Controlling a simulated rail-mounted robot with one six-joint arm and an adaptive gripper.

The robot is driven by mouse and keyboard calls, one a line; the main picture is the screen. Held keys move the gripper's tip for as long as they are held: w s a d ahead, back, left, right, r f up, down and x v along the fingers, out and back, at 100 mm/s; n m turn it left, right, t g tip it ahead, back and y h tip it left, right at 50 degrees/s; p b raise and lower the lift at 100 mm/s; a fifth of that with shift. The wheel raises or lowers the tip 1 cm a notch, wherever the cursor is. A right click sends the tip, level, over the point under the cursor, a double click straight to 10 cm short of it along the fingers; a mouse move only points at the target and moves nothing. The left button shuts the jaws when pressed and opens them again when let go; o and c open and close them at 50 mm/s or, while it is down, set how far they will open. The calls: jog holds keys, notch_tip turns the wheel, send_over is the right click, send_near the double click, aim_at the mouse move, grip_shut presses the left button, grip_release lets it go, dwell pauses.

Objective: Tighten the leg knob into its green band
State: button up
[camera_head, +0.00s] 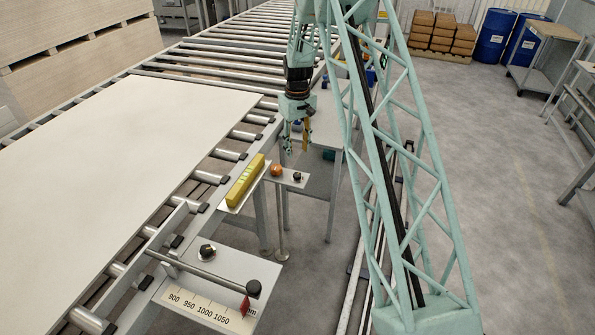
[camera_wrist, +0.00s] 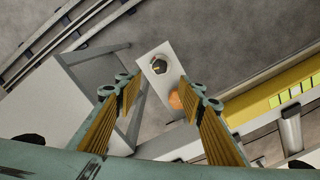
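A small dark knob (camera_head: 297,177) stands on a narrow white plate (camera_head: 286,183) beside the conveyor. In the wrist view the knob (camera_wrist: 158,66) shows a dark, faceted top with a small yellowish mark. An orange round knob (camera_head: 276,170) stands on the same plate, next to the conveyor. A yellow bar (camera_head: 236,193) with bright green segments (camera_head: 245,181) lies just left of the plate; its finer markings are too small to read. My gripper (camera_head: 296,148) is open and empty. It hangs above and apart from the dark knob, which shows between the fingers in the wrist view (camera_wrist: 160,90).
A large white panel (camera_head: 120,150) lies on the roller conveyor. A front shelf (camera_head: 225,275) carries a dark knob (camera_head: 207,251), a rod with a black end (camera_head: 253,287), and a scale (camera_head: 205,309). A grey table (camera_head: 325,130) stands behind my gripper. Open floor is at right.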

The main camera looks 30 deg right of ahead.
aim_at(298, 174)
jog(key=n, duration=0.2)
jog(key=n+p, duration=0.1)
jog(key=n, duration=0.1)
jog(key=n+p, duration=0.1)
jog(key=n, duration=0.1)
jog(key=shift+r+n, duration=0.35)
jog(key=shift+n, duration=0.05)
jog(key=shift+f, duration=0.1)
jog(key=shift+f+b, duration=0.8)
jog(key=shift+f, duration=6)
jog(key=shift+c, duration=0.3)
jog(key=c, duration=0.8)
